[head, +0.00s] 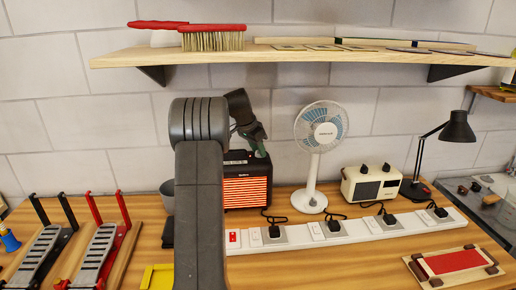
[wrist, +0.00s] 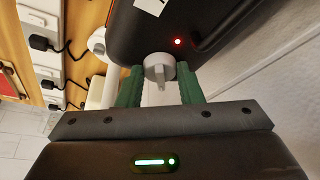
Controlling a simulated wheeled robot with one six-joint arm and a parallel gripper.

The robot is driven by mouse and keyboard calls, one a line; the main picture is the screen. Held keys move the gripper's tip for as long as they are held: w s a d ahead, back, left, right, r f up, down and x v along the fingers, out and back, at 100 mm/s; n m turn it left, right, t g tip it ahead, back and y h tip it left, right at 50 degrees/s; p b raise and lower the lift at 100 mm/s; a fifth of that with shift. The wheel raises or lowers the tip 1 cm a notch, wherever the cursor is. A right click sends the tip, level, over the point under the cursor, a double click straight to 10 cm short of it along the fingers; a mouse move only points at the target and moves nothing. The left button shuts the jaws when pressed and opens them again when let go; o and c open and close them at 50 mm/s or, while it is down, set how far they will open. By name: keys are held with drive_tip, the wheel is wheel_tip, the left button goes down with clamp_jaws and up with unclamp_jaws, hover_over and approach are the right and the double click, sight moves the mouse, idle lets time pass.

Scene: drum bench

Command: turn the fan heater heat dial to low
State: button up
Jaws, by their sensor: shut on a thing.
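The fan heater (head: 247,186) is a dark box with an orange-red slatted front, standing on the bench against the wall. My gripper (head: 260,149) reaches down to its top from above. In the wrist view the heater's dark casing (wrist: 225,18) fills the upper middle, with a small lit red light (wrist: 178,41). The light grey heat dial (wrist: 158,66) has a raised pointer bar. My green fingers (wrist: 160,76) stand on both sides of the dial and are shut on it. The dial's markings are not readable. In the head view the dial is hidden by my gripper.
A long white power strip (head: 345,231) with black plugs runs in front of the heater. A white fan (head: 321,133), a cream radio (head: 372,184) and a black lamp (head: 458,128) stand to the right. A wooden shelf (head: 300,62) hangs above.

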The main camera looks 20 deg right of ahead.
drive_tip(key=shift+m, duration=0.3)
drive_tip(key=o, duration=1)
drive_tip(key=b+v, duration=0.1)
drive_tip(key=v, duration=0.6)
drive_tip(key=shift+r, duration=0.3)
drive_tip(key=shift+f, duration=0.1)
